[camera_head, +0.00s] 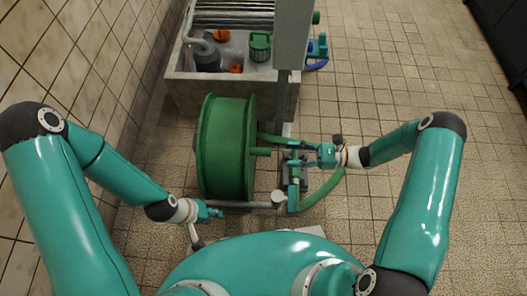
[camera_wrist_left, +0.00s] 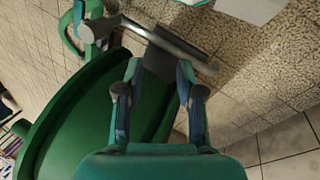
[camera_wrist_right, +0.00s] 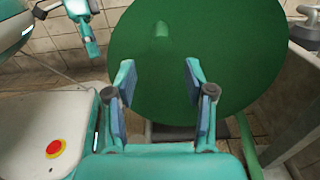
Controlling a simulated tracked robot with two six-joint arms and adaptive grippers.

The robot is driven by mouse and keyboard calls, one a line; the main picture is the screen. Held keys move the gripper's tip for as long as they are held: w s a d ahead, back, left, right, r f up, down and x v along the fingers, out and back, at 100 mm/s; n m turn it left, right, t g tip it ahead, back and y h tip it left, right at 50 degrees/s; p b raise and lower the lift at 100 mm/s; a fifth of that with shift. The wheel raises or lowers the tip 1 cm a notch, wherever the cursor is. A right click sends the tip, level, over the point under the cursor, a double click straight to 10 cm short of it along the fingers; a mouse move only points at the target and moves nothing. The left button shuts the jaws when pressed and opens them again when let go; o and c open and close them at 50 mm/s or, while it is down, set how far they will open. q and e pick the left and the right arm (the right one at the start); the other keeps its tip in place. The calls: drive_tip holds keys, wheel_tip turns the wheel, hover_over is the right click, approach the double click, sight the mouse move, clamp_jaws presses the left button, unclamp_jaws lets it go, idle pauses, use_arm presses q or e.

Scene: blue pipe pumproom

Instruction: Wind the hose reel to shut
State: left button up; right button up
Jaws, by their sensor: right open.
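The green hose reel (camera_head: 227,148) stands on the floor in front of a concrete trough. A short green peg handle (camera_head: 262,151) sticks out from its right face. In the right wrist view the reel's round face (camera_wrist_right: 230,65) fills the middle, with the peg handle (camera_wrist_right: 160,36) above the fingertips. My right gripper (camera_head: 300,152) is to the right of the peg, open and empty, its fingers (camera_wrist_right: 158,72) pointing at the face. My left gripper (camera_head: 216,212) is open and empty near the reel's lower front. The reel (camera_wrist_left: 95,110) lies behind its fingers (camera_wrist_left: 160,68).
A grey bar (camera_head: 245,205) runs along the floor in front of the reel. A green hose (camera_head: 322,192) curves on the right beside a grey post (camera_head: 291,55). The trough (camera_head: 190,95) stands behind and a tiled wall rises at left. The tiled floor at right is clear.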

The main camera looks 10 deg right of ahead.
sight(259, 153)
drive_tip(key=a, duration=0.3)
drive_tip(key=w+a, duration=0.1)
drive_tip(key=a, duration=0.3)
drive_tip(key=w+a+b, duration=0.1)
drive_tip(key=a, duration=0.2)
drive_tip(key=shift+a, duration=0.3)
clamp_jaws()
